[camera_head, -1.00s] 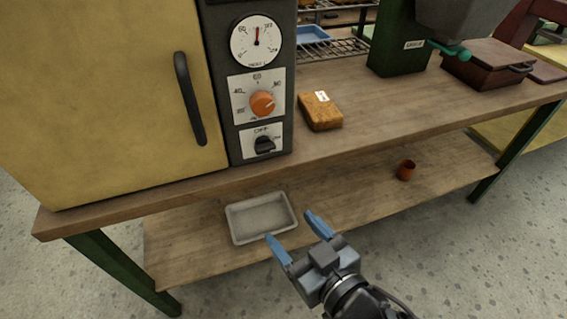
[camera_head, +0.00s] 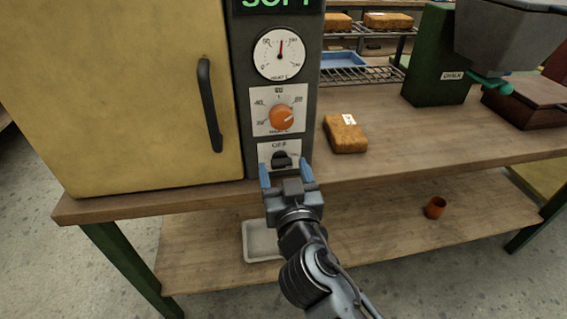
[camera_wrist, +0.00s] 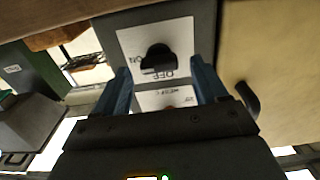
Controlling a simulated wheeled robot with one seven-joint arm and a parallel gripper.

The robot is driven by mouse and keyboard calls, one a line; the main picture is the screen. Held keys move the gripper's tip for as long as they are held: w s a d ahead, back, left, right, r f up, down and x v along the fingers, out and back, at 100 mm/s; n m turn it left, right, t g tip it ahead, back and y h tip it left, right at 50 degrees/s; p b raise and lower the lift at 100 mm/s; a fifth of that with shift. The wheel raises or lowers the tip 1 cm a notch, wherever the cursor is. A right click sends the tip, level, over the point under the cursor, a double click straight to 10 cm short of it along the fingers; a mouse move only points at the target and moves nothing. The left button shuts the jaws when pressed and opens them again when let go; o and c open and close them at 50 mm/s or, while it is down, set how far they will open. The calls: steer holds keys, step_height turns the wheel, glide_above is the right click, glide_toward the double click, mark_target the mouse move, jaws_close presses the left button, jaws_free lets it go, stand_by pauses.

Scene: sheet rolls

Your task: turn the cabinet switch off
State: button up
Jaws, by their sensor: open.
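The cabinet switch (camera_head: 281,159) is a black knob on a white plate marked OFF, low on the dark control panel (camera_head: 243,110) beside the yellow cabinet door (camera_head: 140,100). In the wrist view the switch (camera_wrist: 158,57) shows close up, with OFF and ON lettering upside down. Its handle appears to lie sideways, toward the ON mark. My gripper (camera_head: 286,170) is open, with its blue fingers to either side of the switch's lower part. In the wrist view my gripper (camera_wrist: 160,68) has the switch between its fingers. I cannot tell whether either finger touches the plate.
Above the switch are an orange dial (camera_head: 282,117) and a round gauge (camera_head: 279,55). A brown block (camera_head: 345,134) lies on the bench (camera_head: 420,130) to the right.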

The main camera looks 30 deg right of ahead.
steer(key=shift+x, duration=0.8)
steer(key=shift+c, duration=0.3)
steer(key=c, duration=1)
